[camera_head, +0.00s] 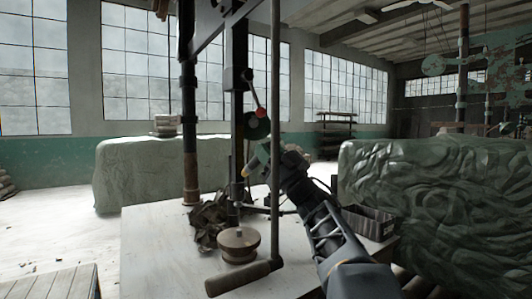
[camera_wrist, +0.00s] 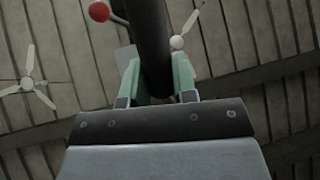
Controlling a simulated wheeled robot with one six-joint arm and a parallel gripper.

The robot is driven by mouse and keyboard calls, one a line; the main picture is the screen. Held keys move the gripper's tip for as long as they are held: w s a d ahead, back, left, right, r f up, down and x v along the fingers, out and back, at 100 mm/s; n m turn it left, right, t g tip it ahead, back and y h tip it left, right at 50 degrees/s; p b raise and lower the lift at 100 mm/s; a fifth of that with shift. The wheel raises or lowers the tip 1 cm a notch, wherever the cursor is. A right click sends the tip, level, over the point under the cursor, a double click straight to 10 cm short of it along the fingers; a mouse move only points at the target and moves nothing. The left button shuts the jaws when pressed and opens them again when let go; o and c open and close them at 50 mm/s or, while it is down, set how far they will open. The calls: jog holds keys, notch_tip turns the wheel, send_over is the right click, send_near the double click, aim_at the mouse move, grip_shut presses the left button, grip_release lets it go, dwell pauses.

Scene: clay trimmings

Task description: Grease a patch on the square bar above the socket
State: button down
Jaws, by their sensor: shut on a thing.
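The dark upright bar (camera_head: 238,135) stands in a press-like frame on a pale table. A dark collar (camera_head: 237,188), which looks like the socket, is at its lower end. My gripper (camera_head: 262,158) has green fingers and is just right of the bar, above the collar's height. A small thing with a cream tip (camera_head: 247,171) shows at the fingers, pointing down-left towards the bar; I cannot tell whether it touches. In the wrist view, the fingers of my gripper (camera_wrist: 157,70) stand either side of a dark shape (camera_wrist: 152,45). The held thing's full form is hidden. No grease patch is discernible.
A red-knobbed lever (camera_head: 261,111) is close above my gripper. A thin rod (camera_head: 275,90) stands just right of the bar. A round wooden-looking piece (camera_head: 239,243), dark crumpled scraps (camera_head: 208,222) and a dark bin (camera_head: 370,222) are on the table (camera_head: 150,250). Its left part is clear.

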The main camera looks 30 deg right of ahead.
jog(key=shift+s, duration=0.1)
jog(key=shift+s+d+b, duration=0.15)
jog(key=shift+s+b, duration=0.35)
jog(key=shift+s, duration=0.85)
